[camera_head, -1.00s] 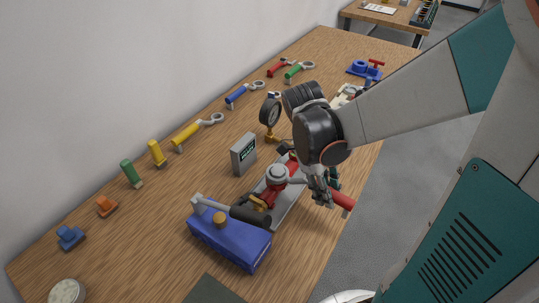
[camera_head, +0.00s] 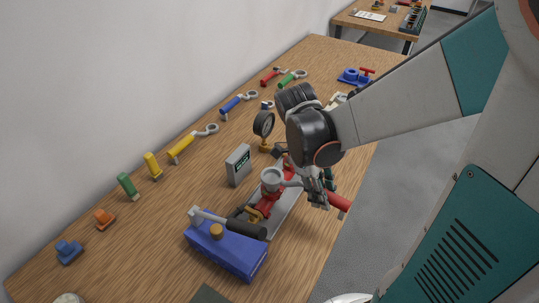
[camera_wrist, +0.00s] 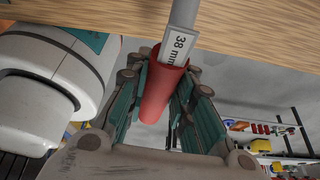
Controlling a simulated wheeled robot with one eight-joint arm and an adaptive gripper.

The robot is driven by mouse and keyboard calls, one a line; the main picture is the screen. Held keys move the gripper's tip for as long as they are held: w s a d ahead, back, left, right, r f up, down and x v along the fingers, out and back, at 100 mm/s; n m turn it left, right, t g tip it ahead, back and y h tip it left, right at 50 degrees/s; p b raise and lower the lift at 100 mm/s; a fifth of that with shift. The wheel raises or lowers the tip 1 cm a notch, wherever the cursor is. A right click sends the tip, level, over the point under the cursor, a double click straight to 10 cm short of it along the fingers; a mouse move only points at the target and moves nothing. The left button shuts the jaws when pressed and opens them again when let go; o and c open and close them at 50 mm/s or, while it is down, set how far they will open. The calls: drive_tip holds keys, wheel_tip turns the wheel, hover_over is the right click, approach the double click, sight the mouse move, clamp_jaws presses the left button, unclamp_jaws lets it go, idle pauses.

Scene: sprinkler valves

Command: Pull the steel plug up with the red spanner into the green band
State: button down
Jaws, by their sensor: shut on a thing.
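My gripper (camera_head: 318,188) is shut on the red handle of the spanner (camera_head: 341,203). In the wrist view the red handle (camera_wrist: 160,88) lies between the green-padded fingers (camera_wrist: 165,105), and its steel shaft carries a "38 mm" label. The shaft runs left from my gripper to the round grey steel plug (camera_head: 271,176) on top of the red valve (camera_head: 268,200). The spanner head appears to be at the plug; I cannot tell how it sits around it. No green band can be made out.
A blue box (camera_head: 228,250) with a black-handled tool stands in front of the valve. A grey display (camera_head: 238,164) and a round gauge (camera_head: 263,123) stand behind it.

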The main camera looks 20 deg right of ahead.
drive_tip(key=shift+s, duration=0.1)
drive_tip(key=c, duration=2.1)
unclamp_jaws()
clamp_jaws()
wheel_tip(320, 180, up, 5)
drive_tip(key=p, duration=0.4)
drive_tip(key=shift+s, duration=0.1)
